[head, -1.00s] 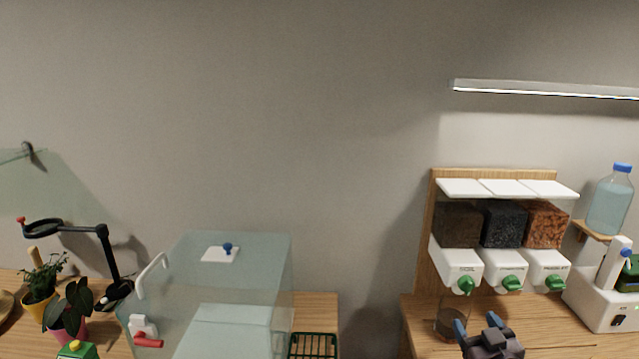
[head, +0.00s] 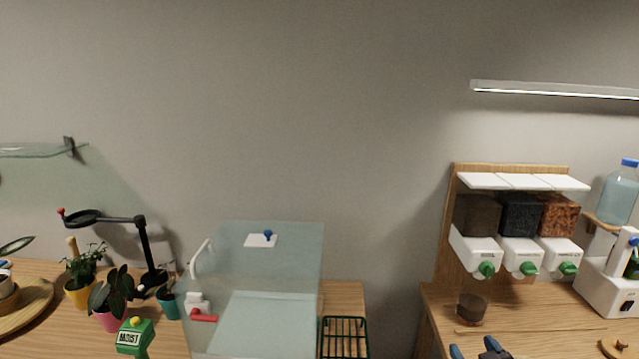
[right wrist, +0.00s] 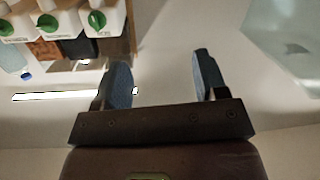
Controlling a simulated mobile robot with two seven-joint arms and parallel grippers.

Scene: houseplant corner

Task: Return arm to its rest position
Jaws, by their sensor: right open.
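My right gripper (head: 473,348) shows at the bottom edge of the head view, with only its blue fingertips and a bit of dark body in the frame. It is in front of the right wooden counter (head: 540,325), below the dispensers. In the right wrist view my right gripper (right wrist: 162,78) has its two blue fingers spread wide apart, with nothing between them. My left gripper is in neither view.
A three-part dispenser (head: 518,215) with green knobs stands behind a small dark-filled cup (head: 471,308). A clear glass box (head: 262,290), a green wire rack (head: 344,338), potted plants (head: 112,300) and a black magnifier lamp (head: 146,250) stand left. A gap separates the two counters.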

